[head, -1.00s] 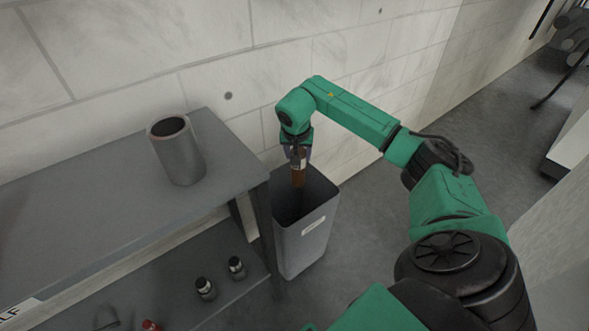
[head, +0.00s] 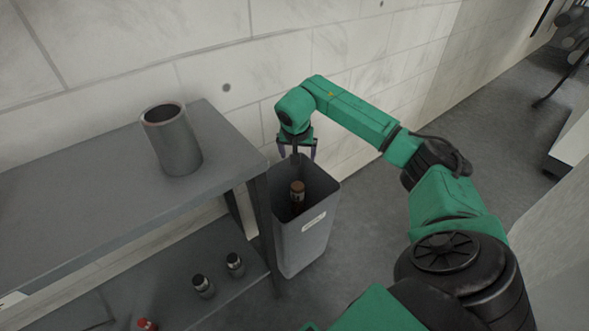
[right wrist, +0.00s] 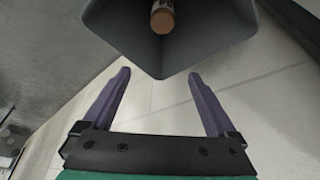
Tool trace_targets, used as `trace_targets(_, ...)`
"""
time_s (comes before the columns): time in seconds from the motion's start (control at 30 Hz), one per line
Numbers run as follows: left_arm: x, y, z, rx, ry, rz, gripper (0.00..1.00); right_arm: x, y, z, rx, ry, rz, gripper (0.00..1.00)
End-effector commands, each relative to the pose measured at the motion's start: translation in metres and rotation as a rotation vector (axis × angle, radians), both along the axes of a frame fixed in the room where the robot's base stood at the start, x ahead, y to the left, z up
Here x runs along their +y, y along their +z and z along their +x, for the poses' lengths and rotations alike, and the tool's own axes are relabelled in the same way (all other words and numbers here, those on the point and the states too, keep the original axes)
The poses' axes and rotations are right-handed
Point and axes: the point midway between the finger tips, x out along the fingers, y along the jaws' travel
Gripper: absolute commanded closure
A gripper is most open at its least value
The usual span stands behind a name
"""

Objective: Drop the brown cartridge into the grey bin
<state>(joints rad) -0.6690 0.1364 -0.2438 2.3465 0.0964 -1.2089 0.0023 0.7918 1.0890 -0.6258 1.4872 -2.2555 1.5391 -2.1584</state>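The brown cartridge (head: 297,191) is inside the opening of the grey bin (head: 306,240), apart from my gripper. In the right wrist view the cartridge (right wrist: 162,18) shows end-on within the bin's (right wrist: 165,62) walls. I cannot tell whether it touches the bottom. My right gripper (head: 298,151) is above the bin's back rim, open and empty. In the right wrist view its two purple fingers (right wrist: 158,75) are spread wide with nothing between them. My left gripper is not in view.
A grey shelf table (head: 75,200) stands left of the bin, with a grey metal cylinder (head: 172,140) on top. Small dark bottles (head: 203,286) and a red-capped item (head: 147,325) are on the lower shelf. A block wall is behind. The floor right of the bin is clear.

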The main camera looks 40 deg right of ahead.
Motion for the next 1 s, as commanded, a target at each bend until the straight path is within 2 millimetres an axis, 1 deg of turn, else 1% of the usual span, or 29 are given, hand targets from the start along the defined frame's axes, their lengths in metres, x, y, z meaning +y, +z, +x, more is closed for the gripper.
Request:
trace_targets(0.2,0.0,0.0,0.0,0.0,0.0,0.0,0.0,0.0,0.0,0.0,0.001,0.0,0.0,0.08)
trace_targets(0.27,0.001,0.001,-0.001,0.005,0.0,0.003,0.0,0.001,0.004,-0.001,0.001,0.001,-0.001,0.08)
trace_targets(0.33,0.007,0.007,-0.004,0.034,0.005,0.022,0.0,0.003,0.013,-0.003,0.0,0.001,-0.001,0.08)
trace_targets(0.37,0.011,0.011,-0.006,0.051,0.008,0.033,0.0,0.004,0.019,-0.004,-0.002,0.001,-0.001,0.08)
trace_targets(0.47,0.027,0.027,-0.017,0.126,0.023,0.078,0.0,0.011,0.044,-0.011,-0.003,0.002,-0.001,0.08)
trace_targets(0.53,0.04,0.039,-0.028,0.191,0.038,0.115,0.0,0.017,0.065,-0.016,-0.004,0.001,-0.003,0.08)
trace_targets(0.6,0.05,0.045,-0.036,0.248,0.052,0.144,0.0,0.023,0.085,-0.022,-0.004,0.002,-0.001,0.08)
trace_targets(0.63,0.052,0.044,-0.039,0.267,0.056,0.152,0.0,0.026,0.093,-0.025,-0.003,0.001,-0.003,0.08)
trace_targets(0.7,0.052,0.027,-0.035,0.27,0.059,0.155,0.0,0.031,0.109,-0.03,-0.003,0.002,-0.001,0.08)
trace_targets(0.8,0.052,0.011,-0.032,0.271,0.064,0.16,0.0,0.037,0.126,-0.035,-0.002,0.002,0.0,0.08)
trace_targets(0.9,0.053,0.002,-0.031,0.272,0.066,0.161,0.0,0.04,0.134,-0.038,-0.001,0.0,0.001,0.08)
trace_targets(1.0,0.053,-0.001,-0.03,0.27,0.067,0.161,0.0,0.04,0.135,-0.039,0.0,-0.001,0.0,0.08)
